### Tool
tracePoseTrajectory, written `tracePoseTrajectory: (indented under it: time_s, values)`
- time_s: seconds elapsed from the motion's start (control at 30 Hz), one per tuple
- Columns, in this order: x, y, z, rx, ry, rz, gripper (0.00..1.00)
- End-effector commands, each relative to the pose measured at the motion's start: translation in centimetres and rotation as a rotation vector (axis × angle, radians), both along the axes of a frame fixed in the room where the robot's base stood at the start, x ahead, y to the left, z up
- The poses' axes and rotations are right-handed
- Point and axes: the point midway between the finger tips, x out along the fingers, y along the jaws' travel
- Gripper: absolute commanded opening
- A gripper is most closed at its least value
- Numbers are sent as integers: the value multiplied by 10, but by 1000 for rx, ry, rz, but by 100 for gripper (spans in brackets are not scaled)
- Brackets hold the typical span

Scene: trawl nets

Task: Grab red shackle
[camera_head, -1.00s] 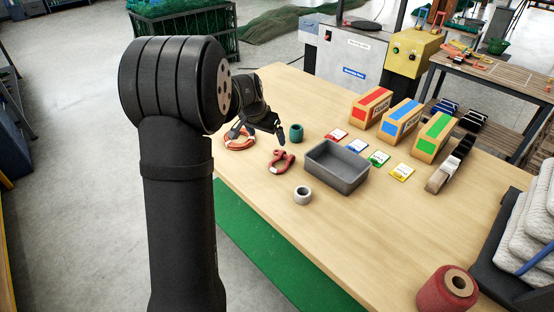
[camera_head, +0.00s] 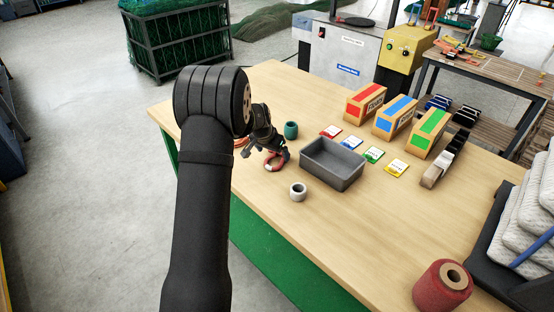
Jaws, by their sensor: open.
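The red shackle (camera_head: 273,166) lies on the light wooden table, left of the grey tray. My gripper (camera_head: 265,154) is open, its fingers pointing down just above and around the shackle. The gripper partly hides the shackle's far side. I cannot tell whether the fingers touch it.
The grey tray (camera_head: 332,163) stands close on the right. A teal roll (camera_head: 291,130) is just behind, a white tape roll (camera_head: 298,192) in front. An orange ring (camera_head: 239,143) is mostly hidden behind my arm. Coloured cards and three labelled boxes (camera_head: 397,118) stand farther right.

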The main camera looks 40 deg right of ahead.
Motion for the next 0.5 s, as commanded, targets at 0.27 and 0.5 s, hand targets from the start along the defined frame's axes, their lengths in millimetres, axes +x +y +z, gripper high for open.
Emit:
tracePoseTrajectory:
  time_s: [0.27,0.5]
  values:
    - [5,-17,-33,2,1,0,92]
    - [6,-22,-45,1,1,1,92]
